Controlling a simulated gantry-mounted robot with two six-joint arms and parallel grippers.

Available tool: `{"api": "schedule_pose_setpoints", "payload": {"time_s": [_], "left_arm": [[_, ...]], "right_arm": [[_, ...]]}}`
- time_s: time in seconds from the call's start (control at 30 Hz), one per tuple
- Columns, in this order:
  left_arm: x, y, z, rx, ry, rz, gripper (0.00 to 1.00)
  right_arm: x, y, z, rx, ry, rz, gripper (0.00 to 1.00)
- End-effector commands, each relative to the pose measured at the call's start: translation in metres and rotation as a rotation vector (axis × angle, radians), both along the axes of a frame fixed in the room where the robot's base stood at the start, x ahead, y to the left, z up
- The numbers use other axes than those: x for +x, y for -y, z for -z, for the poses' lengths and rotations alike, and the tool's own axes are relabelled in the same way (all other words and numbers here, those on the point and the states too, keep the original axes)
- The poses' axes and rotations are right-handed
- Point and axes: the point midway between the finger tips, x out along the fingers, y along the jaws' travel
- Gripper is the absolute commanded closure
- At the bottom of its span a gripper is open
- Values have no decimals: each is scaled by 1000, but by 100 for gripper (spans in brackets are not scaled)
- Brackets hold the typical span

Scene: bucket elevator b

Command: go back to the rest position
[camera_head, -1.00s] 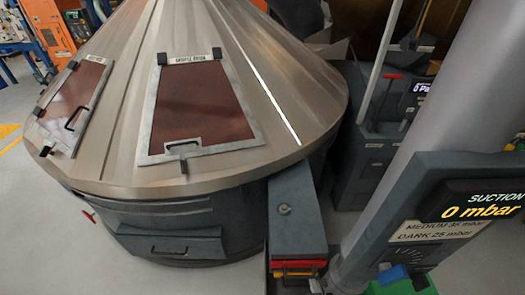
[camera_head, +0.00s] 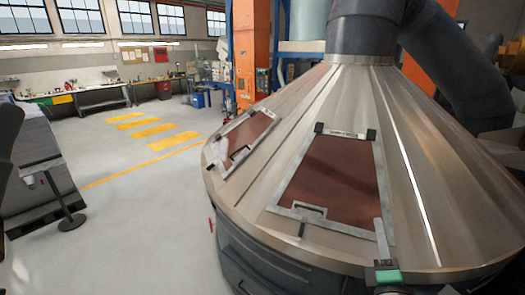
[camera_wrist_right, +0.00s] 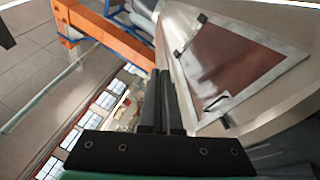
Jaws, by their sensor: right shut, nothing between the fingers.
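My right gripper (camera_head: 379,222) shows at the bottom right of the head view, in front of the metal cone's lower edge. It points upward, with a green part (camera_head: 388,276) below its grey fingers. In the right wrist view its two dark fingers (camera_wrist_right: 161,75) lie together with nothing between them. Whether it touches the cone cannot be told from the head view. My left gripper is not in view.
The large metal cone (camera_head: 345,90) fills the right side, with two framed reddish-brown hatches (camera_head: 335,178) and (camera_head: 250,135). An orange column (camera_head: 253,45) stands behind it.

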Motion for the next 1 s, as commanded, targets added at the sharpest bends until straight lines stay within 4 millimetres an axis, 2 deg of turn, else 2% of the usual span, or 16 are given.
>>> {"api": "schedule_pose_setpoints", "payload": {"time_s": [0.03, 0.13, 0.2, 0.27, 0.3, 0.4, 0.5, 0.63, 0.73, 1.0], "left_arm": [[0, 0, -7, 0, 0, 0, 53], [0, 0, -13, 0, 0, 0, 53], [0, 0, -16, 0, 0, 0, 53], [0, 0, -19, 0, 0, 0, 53], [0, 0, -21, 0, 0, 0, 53], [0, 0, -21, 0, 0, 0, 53], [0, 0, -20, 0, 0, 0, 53], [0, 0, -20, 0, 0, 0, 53], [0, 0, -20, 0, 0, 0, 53], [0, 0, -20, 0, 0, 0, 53]], "right_arm": [[-6, -9, -50, 85, 104, -42, 100], [-29, -27, -135, 303, 308, -166, 100], [-53, -39, -191, 471, 447, -283, 100], [-80, -50, -236, 631, 559, -411, 100], [-101, -57, -263, 747, 629, -513, 100], [-161, -73, -315, 1099, 752, -836, 100], [-189, -85, -321, 1428, 722, -1074, 100], [-187, -91, -317, 1715, 645, -1193, 100], [-186, -91, -316, 1803, 629, -1220, 100], [-185, -91, -316, 1817, 628, -1224, 100]]}}
